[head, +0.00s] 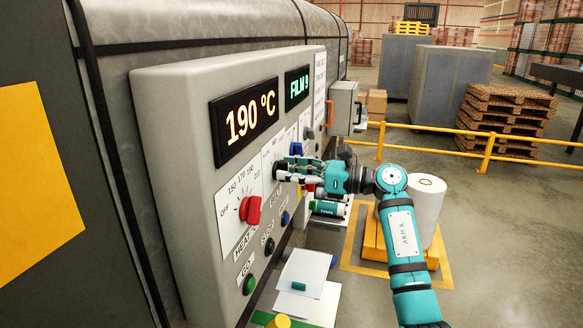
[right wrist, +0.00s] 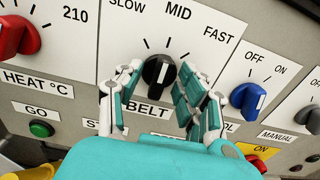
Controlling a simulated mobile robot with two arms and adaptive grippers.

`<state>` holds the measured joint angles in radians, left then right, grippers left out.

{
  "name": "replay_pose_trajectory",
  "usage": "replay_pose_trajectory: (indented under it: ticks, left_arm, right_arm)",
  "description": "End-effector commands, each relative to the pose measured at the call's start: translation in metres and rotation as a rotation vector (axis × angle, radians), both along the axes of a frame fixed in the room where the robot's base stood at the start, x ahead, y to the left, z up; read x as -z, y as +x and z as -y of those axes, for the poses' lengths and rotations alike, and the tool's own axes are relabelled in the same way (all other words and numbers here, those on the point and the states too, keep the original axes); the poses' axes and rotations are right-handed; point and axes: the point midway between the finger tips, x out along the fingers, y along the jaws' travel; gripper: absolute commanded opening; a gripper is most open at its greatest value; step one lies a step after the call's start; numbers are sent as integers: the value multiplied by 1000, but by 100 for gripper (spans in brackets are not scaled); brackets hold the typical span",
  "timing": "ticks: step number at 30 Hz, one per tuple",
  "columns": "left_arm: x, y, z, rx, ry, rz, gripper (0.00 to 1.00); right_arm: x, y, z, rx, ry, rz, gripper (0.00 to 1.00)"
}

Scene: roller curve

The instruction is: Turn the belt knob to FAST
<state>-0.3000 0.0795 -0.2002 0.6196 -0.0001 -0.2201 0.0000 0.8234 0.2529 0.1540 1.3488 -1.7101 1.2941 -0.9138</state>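The black belt knob (right wrist: 157,73) sits on the panel above the BELT label in the right wrist view. My left gripper is not in view.
The red heat knob (head: 250,210) is left of the belt knob, and a blue ON/OFF knob (right wrist: 247,97) is close on the right. A green GO button (head: 249,284) is below. A yellow railing (head: 480,152) and a white roll (head: 428,208) stand to the right.

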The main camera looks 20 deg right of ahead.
Motion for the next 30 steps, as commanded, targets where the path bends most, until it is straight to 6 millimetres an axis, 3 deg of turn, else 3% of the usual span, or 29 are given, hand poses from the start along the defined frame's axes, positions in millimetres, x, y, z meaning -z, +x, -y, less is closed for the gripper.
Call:
replay_pose_trajectory:
  ticks: [5, 14, 30]
  left_arm:
    - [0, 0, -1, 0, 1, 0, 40]
    - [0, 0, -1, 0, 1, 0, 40]
    - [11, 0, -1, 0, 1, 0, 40]
  right_arm:
    - [0, 0, 0, 0, 0, 0, 38]
    - [0, 0, 0, 0, 1, -1, 0]
    - [3, 0, 2, 2, 53, -86, 0]
